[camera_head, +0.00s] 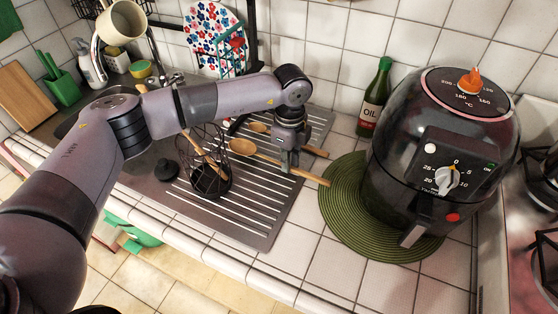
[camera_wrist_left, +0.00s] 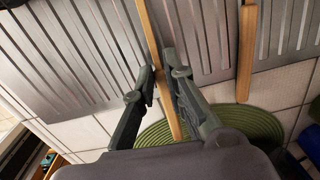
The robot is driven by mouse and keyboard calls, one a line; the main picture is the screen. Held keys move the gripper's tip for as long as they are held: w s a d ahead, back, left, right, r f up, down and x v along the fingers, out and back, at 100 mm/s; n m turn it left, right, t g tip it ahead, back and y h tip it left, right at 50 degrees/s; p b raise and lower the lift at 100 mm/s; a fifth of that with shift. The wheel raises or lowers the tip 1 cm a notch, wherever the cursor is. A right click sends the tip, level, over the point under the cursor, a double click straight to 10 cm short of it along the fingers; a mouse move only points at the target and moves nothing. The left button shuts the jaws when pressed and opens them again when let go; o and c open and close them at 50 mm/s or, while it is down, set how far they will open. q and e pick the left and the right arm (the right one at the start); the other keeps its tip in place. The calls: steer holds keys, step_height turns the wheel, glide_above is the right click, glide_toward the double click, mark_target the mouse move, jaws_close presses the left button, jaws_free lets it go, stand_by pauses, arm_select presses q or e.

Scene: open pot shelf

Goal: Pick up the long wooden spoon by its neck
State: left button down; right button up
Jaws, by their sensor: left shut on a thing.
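The long wooden spoon (camera_head: 249,149) lies across the ribbed metal drainboard (camera_head: 240,216), with its bowl to the left and its handle tip over the edge of the green mat. My left gripper (camera_head: 287,168) points down and is shut on its handle, some way right of the bowl. In the left wrist view the handle (camera_wrist_left: 147,30) passes between the two fingers of the left gripper (camera_wrist_left: 163,80); the bowl is out of that view. I cannot tell whether the spoon is clear of the board. My right gripper is not in view.
A second wooden spoon (camera_head: 259,127) lies just behind. A wire basket (camera_head: 211,180) with a wooden utensil stands at left, beside a black stopper (camera_head: 167,171). An air fryer (camera_head: 440,150) on the green mat (camera_head: 343,218) and an oil bottle (camera_head: 375,100) stand at right.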

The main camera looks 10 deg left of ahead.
arm_select(q)
steer(key=shift+s+d+r, duration=0.15)
steer(key=shift+d, duration=0.7)
step_height(320, 180, up, 14)
steer(key=b, duration=0.3)
steer(key=shift+a+f, duration=0.15)
steer(key=shift+f, duration=0.05)
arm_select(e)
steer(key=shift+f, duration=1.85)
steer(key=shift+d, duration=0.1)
